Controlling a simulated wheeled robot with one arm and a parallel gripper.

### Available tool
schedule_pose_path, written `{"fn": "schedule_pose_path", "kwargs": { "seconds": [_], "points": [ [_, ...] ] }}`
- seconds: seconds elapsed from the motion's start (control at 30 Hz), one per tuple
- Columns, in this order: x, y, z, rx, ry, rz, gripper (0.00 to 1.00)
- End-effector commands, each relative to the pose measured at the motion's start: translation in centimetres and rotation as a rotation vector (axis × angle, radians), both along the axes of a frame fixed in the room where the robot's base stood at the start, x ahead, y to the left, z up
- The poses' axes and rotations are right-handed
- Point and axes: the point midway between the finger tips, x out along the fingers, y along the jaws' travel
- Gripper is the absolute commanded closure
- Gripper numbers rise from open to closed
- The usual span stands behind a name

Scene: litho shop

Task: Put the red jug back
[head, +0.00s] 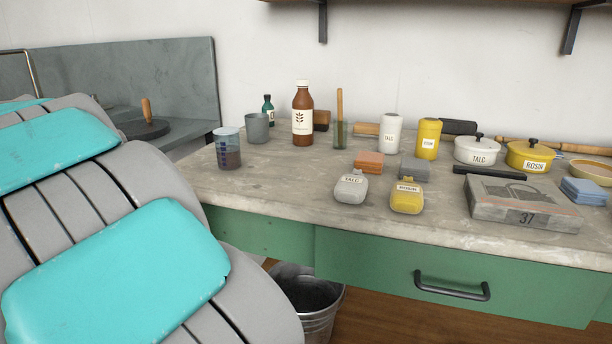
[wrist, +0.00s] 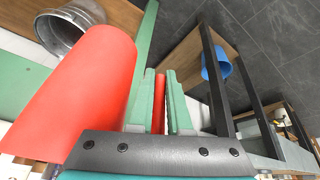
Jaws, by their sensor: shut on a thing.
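The red jug (wrist: 95,85) fills the left of the wrist view, its smooth side close to the camera. A narrow red part, apparently its handle, lies between the two green fingers of my gripper (wrist: 157,85). My gripper is shut on it. The jug's mouth and any contents cannot be made out. In the head view neither the jug nor my gripper shows; only my grey and turquoise arm is there, at the left.
A metal bucket (head: 312,305) stands below. The wrist view shows dark tiles, black bars and a blue container (wrist: 216,66).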

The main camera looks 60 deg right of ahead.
Motion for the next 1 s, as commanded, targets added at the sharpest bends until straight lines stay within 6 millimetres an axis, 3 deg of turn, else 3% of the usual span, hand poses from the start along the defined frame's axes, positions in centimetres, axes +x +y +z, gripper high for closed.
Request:
{"fn": "schedule_pose_path", "kwargs": {
  "seconds": [0.03, 0.3, 0.5, 0.8, 1.0],
  "points": [
    [0.4, 1.1, -2.0, 0.001, 0.011, 0.064, 1.0],
    [4.4, 6.8, -11.6, 0.003, 0.009, 0.423, 1.0],
    [7.0, 10.5, -17.9, 0.004, 0.008, 0.662, 1.0],
    [9.4, 13.6, -23.0, 0.001, 0.002, 0.863, 1.0],
    [9.9, 14.3, -23.8, -0.001, -0.003, 0.908, 1.0]
  ]
}}
